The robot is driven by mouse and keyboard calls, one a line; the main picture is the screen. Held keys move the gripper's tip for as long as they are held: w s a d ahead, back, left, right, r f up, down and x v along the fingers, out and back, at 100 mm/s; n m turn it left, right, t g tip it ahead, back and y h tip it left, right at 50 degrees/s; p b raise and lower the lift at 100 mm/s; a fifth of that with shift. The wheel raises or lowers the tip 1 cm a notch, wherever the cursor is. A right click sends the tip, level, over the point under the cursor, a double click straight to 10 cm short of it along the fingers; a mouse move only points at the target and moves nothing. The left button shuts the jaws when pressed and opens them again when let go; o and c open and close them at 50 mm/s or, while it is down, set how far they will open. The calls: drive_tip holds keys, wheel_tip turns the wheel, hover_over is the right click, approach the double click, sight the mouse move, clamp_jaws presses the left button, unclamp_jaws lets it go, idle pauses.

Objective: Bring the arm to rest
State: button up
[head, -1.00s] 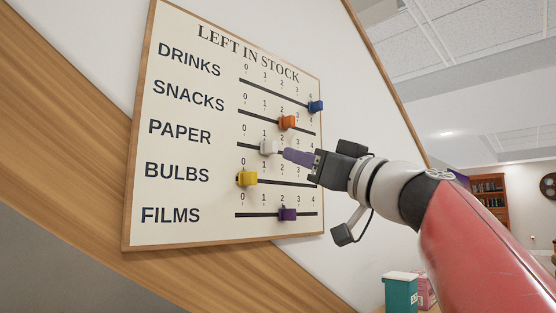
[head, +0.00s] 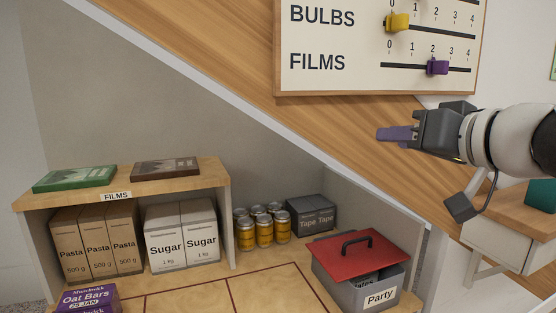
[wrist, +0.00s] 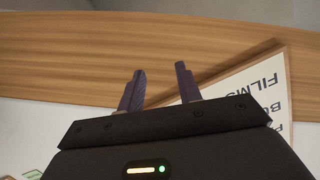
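My gripper (head: 380,134) is at the right of the head view, pointing left, in front of the wooden stair trim and below the stock board (head: 345,79). In the wrist view its two purple fingers (wrist: 160,68) stand apart with nothing between them. The board shows the yellow BULBS slider (head: 397,23) near 0 and the purple FILMS slider (head: 437,67) at about 2. The board's upper rows are out of view. Part of the board (wrist: 240,80) also shows beyond the fingers in the wrist view.
Below is a shelf (head: 130,187) with film cases, Pasta and Sugar boxes. Jars (head: 263,231), a Tape box (head: 311,216) and a red-lidded Party box (head: 360,260) stand nearby. An Oat Bars box (head: 88,300) is at lower left. A wooden ledge (head: 520,215) is below my arm.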

drive_tip(key=s+a+f+g+h, duration=0.1)
drive_tip(key=s+f+g+h, duration=0.1)
drive_tip(key=f, duration=0.8)
drive_tip(key=s+a+f+g+h+p, duration=0.1)
drive_tip(key=s+f+g+h, duration=0.1)
drive_tip(key=s+f+g, duration=0.2)
drive_tip(key=s+a+f+m+g+h+p, duration=0.1)
drive_tip(key=s+f, duration=0.7)
drive_tip(key=f, duration=0.9)
drive_tip(key=shift+a+f+g+h, duration=0.2)
drive_tip(key=shift+a+g+h, duration=0.35)
drive_tip(key=shift+g, duration=0.45)
drive_tip(key=shift+d, duration=0.1)
